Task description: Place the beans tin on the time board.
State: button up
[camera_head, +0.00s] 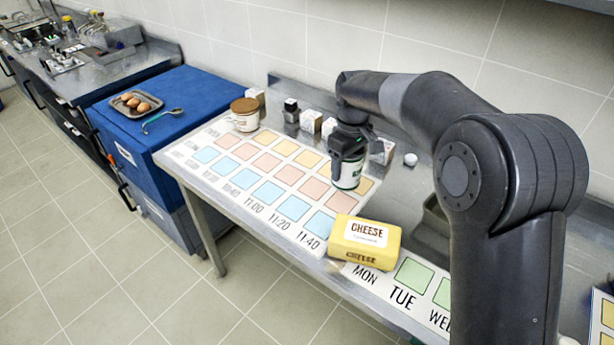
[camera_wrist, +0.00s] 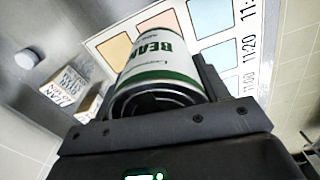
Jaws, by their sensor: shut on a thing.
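My gripper (camera_head: 348,155) is shut on the beans tin (camera_head: 347,178), a white and green can whose label reads "BEAN" in part. The wrist view shows the tin (camera_wrist: 160,62) between the fingers, with its end facing the camera. The time board (camera_head: 228,190) lies flat on the steel counter, with rows of blue, pink and yellow squares and times such as 11:00, 11:20 and 11:40. The tin is over the right part of the board; I cannot tell whether it touches it. The gripper hides some squares there.
A yellow cheese block (camera_head: 364,241) sits at the board's front right, beside a weekday board (camera_head: 412,272). A lidded jar (camera_head: 245,115) stands at the board's back left. Small boxes (camera_head: 311,121) line the back. A blue chest (camera_head: 165,115) holds an egg tray (camera_head: 136,103).

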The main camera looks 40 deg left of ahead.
jog(key=shift+s+a+f, duration=0.35)
jog(key=shift+a+f, duration=0.8)
jog(key=shift+f, duration=0.2)
jog(key=shift+s+a+f, duration=0.3)
jog(key=shift+a+f, duration=0.8)
jog(key=shift+f, duration=0.3)
jog(key=shift+s+a+f, duration=0.35)
jog(key=shift+a+f, duration=0.8)
jog(key=shift+f, duration=0.2)
jog(key=shift+f, duration=0.15)
jog(key=o, duration=1.3)
notch_tip(320, 180, up, 12)
jog(key=shift+r, duration=0.15)
